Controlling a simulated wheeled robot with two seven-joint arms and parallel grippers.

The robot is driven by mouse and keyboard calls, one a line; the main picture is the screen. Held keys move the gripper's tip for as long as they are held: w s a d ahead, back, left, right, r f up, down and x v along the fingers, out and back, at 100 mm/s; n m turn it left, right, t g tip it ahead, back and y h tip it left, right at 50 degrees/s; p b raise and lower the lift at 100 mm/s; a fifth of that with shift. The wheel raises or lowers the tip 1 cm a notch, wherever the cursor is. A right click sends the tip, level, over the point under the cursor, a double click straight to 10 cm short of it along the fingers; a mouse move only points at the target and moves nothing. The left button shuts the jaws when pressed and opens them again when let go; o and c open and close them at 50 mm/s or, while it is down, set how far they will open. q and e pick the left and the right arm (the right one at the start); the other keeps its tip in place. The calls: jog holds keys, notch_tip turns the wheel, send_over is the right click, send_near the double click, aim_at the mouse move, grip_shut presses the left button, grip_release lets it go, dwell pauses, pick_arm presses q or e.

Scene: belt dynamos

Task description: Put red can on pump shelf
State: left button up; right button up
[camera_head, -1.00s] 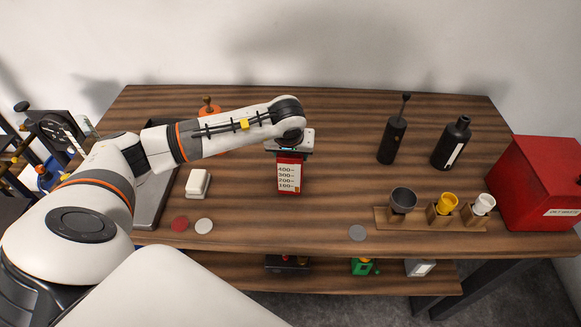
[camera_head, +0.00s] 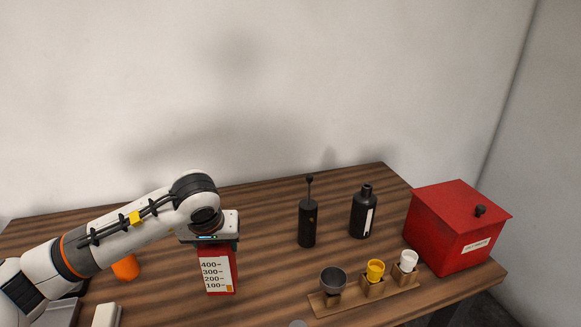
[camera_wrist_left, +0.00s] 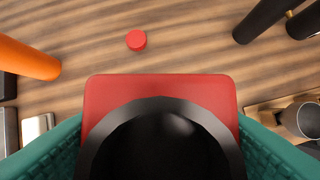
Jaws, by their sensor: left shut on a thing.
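The red can (camera_head: 232,278) has a white label with a number scale and stands upright near the middle of the table. My left gripper (camera_head: 210,240) is above it and shut on it. In the left wrist view the can's red top (camera_wrist_left: 160,86) with a dark round opening lies between the teal fingers (camera_wrist_left: 160,150). I cannot tell whether the can's bottom touches the table. A black hand pump (camera_head: 307,223) stands to the right of the can. I cannot make out a pump shelf. My right gripper is out of view.
A black bottle (camera_head: 363,212) and a red lidded box (camera_head: 456,232) stand at the right. A wooden rack (camera_head: 355,301) holds grey, yellow and white cups. An orange object (camera_head: 126,268) is at the left. A red disc (camera_wrist_left: 136,40) lies beyond the can.

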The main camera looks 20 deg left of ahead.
pick_arm(q)
jog(key=s+d+f+m+h, duration=0.1)
jog(key=s+d+f+m, duration=0.1)
jog(key=s+d, duration=0.3)
jog(key=d+m, duration=0.1)
jog(key=d, duration=0.3)
jog(key=shift+s+d+m+h, duration=0.2)
jog(key=shift+s+m+h, duration=0.1)
jog(key=shift+m, duration=0.1)
